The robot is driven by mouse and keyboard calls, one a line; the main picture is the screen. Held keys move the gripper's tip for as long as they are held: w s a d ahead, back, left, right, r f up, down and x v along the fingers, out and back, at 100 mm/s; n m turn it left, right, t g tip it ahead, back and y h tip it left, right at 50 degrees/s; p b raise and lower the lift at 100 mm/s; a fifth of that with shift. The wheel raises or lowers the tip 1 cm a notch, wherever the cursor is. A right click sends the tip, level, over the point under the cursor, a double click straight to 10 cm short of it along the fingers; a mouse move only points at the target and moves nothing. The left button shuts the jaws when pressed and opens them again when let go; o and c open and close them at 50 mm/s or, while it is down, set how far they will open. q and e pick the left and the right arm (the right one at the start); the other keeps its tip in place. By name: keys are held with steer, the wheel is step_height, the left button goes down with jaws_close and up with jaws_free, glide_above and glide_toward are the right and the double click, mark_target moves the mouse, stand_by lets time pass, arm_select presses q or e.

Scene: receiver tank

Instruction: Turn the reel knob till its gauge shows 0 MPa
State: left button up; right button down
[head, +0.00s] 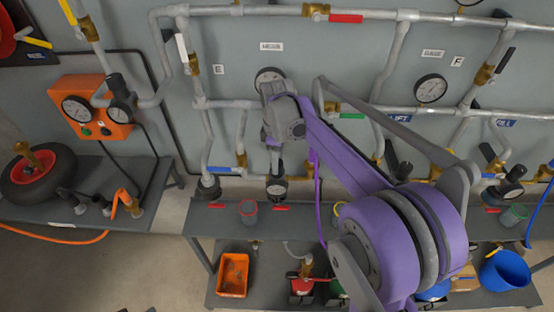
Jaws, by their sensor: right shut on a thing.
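My right arm comes in from the lower right and reaches up to the pipe wall. Its gripper (275,150) is shut on the reel knob, above a small round gauge (277,188) on the middle regulator. The knob is mostly hidden behind my wrist and fingers. The gauge has a dark rim and a pale face, and its needle is too small to read. My left gripper is not in view.
A larger wall gauge (270,78) is partly covered by my wrist; another (431,90) is at the right. A black-knobbed regulator (208,185) stands left of the gripper. The shelf (330,222) below holds cups; an orange tray (233,275) sits lower.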

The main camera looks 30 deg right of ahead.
steer(key=shift+c, duration=1.8)
jaws_free()
step_height(320, 180, up, 11)
steer(key=shift+p, duration=0.35)
steer(key=shift+f, duration=0.1)
